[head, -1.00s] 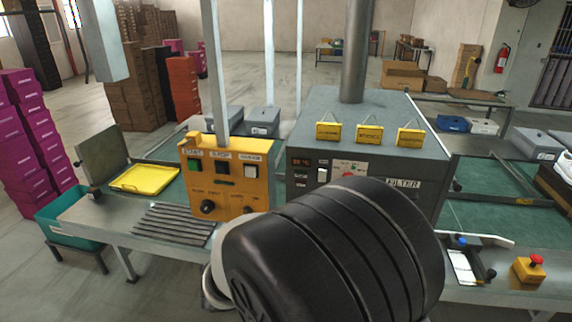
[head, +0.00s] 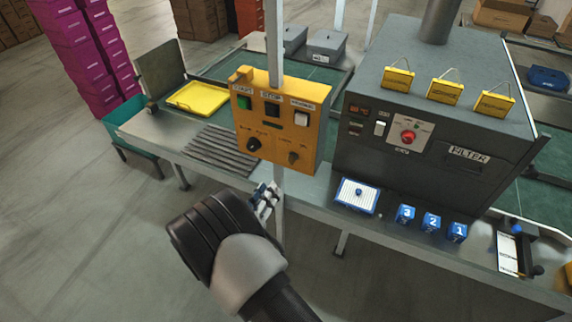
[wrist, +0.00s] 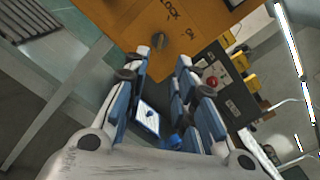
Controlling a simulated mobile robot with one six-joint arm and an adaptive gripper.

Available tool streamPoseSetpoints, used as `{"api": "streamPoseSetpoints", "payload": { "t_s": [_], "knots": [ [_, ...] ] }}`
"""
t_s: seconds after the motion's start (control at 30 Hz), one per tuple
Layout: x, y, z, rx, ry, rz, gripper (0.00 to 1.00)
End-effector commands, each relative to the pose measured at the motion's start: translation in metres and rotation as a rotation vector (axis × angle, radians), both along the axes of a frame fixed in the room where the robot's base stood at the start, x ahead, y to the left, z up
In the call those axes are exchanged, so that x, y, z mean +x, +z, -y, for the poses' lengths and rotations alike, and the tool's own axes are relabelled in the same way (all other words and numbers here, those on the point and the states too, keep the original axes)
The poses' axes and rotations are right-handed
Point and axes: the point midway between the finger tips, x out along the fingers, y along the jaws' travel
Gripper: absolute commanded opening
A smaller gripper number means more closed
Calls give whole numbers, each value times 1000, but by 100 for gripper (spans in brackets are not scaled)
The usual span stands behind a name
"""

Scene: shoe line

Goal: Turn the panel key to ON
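The key (head: 293,157) is the lower-right one; the lower-left one is a black knob (head: 254,144). In the wrist view the key (wrist: 160,41) shows dark and small by the LOCK and ON labels, just beyond my fingertips and partly hidden by one. Its exact turn is hard to tell. My gripper (head: 268,197) is below the panel in the head view. In the wrist view my gripper (wrist: 171,56) has its fingers apart, with nothing between them.
A post stands in front of the bench below the panel. A grey filter machine (head: 440,115) with a red knob (head: 408,137) stands to the right. A yellow tray (head: 198,97) lies left.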

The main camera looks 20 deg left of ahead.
Motion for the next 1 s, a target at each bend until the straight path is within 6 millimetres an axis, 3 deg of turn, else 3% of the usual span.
{"api": "streamPoseSetpoints", "payload": {
  "t_s": [0.3,0.5,0.7,1.0],
  "knots": [
    [72,0,8,3,-6,2,25],
    [105,0,10,3,-3,1,25],
    [121,0,10,1,-2,0,25],
    [123,0,10,1,-1,0,25]
  ]
}}
